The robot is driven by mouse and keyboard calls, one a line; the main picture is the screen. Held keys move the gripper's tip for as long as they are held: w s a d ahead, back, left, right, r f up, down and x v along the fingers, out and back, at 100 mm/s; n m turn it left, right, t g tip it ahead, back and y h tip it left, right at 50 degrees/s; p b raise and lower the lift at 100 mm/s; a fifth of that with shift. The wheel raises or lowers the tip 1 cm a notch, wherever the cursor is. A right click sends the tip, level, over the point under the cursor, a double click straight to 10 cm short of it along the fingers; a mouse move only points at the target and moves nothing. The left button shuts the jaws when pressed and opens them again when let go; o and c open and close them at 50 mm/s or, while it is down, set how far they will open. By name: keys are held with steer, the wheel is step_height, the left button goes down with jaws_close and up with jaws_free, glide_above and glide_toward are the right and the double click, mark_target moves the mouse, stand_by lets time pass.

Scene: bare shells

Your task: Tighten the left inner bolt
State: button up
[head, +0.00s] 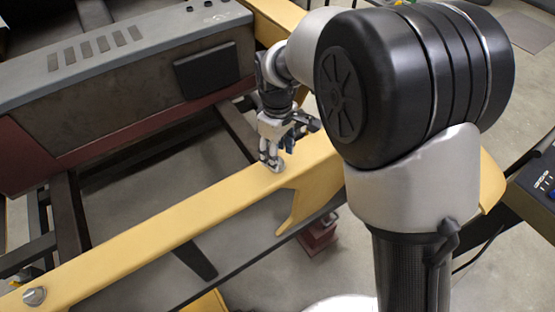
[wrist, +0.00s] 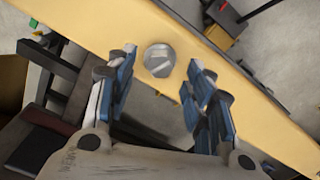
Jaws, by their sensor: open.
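My gripper (wrist: 160,85) is open, its two blue-padded fingers apart on either side of a round grey bolt head (wrist: 159,60). The bolt sits on the yellow beam (wrist: 105,25) and lies just beyond the fingertips in the wrist view, with clear space to each finger. In the head view my gripper (head: 278,150) hangs low over the yellow beam (head: 190,215), close to a bolt (head: 276,164) partly covered by the fingers. Another grey bolt (head: 35,296) stands on the beam at the lower left, far from my gripper. I cannot tell whether the fingers touch the beam.
A grey machine housing (head: 130,95) with slots stands behind the beam. Dark frame bars (head: 68,215) run below and behind it. A red block (head: 318,235) sits under the beam's front side. A dark panel with controls (head: 540,185) is at the right edge.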

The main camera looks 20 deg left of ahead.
steer(key=shift+f, duration=1.3)
steer(key=shift+c, duration=0.4)
steer(key=c, duration=1)
steer(key=shift+c, duration=0.2)
